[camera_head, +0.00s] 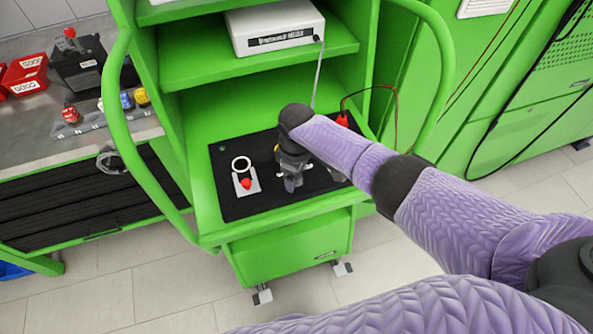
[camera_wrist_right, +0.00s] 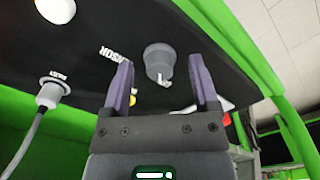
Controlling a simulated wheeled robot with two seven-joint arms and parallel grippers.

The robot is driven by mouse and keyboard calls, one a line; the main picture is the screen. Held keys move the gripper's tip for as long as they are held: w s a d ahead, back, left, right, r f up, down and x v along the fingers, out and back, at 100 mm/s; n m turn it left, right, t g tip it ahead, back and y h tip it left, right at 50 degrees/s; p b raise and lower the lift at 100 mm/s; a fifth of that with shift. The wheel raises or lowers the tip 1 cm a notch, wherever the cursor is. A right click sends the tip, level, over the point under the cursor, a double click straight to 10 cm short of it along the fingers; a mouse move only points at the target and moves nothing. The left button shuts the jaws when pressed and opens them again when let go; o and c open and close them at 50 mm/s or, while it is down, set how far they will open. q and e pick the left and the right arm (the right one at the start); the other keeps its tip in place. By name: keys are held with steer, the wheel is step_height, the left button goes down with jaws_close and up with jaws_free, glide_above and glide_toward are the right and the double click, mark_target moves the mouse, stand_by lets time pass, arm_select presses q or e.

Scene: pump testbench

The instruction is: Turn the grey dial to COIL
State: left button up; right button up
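The grey dial (camera_wrist_right: 159,60) shows in the right wrist view as a round knob on the black panel (camera_wrist_right: 100,45), with a small white mark at its lower edge. White lettering (camera_wrist_right: 112,54) stands to its left, turned over and hard to read. My right gripper (camera_wrist_right: 163,85) is open, with one finger on each side of the dial in this view. I cannot tell whether the fingers touch it. My left gripper is not in view.
A white plate with a red knob (camera_head: 246,183) and white ring sits left on the panel. A grey cable plugs into a white socket (camera_wrist_right: 50,94). A green handle rail (camera_head: 140,165) curves along the left. A white box (camera_head: 275,28) stands on the shelf above.

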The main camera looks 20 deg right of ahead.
steer(key=shift+r, duration=0.1)
step_height(320, 180, up, 9)
steer(key=p, duration=0.3)
steer(key=shift+r, duration=0.4)
